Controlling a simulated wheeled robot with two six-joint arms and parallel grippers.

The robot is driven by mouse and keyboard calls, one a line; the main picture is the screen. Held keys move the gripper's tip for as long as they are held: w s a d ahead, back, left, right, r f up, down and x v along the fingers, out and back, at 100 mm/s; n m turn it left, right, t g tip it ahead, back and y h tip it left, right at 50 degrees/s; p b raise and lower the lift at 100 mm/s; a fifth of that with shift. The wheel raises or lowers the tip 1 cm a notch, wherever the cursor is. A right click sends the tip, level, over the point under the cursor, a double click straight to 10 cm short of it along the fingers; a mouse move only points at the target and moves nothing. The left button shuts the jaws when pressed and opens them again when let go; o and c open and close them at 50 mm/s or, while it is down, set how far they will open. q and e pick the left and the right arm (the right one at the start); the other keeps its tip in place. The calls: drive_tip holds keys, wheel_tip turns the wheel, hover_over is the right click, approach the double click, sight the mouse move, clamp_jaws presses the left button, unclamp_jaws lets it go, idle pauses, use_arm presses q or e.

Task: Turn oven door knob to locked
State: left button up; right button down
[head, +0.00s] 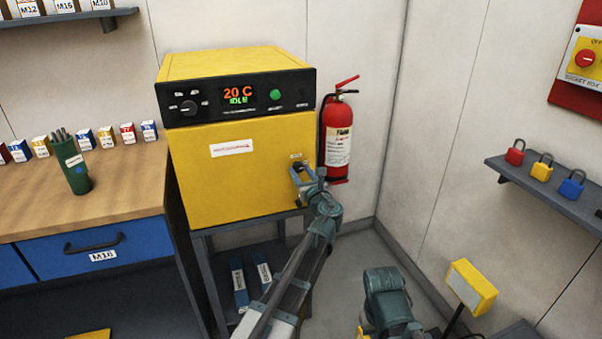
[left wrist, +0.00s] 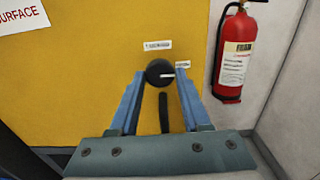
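The yellow oven (head: 240,172) stands on a grey stand, with its door facing me. The black round door knob (left wrist: 160,72) shows in the left wrist view, its white pointer line aimed right at a small label (left wrist: 183,65). Another small label (left wrist: 157,45) sits above it; I cannot read either. My left gripper (head: 305,172) is at the right side of the door; its blue fingers also show in the left wrist view (left wrist: 160,76), one on each side of the knob, seemingly touching it. In the head view the gripper largely hides the knob. My right gripper cannot be made out.
A dark handle (left wrist: 163,112) is below the knob. A red fire extinguisher (head: 338,138) hangs close to the oven's right side. A workbench (head: 120,205) stands on the left. A padlock shelf (head: 550,190) is on the right wall. A yellow box on a post (head: 472,285) stands front right.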

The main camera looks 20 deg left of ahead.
use_arm(q)
clamp_jaws()
drive_tip(key=shift+n, duration=0.3)
drive_tip(key=n, duration=0.3)
drive_tip(key=shift+n, duration=0.4)
drive_tip(key=n, duration=0.9)
drive_tip(key=shift+d, duration=0.1)
drive_tip(key=shift+r+n, duration=0.1)
drive_tip(key=shift+n, duration=2.1)
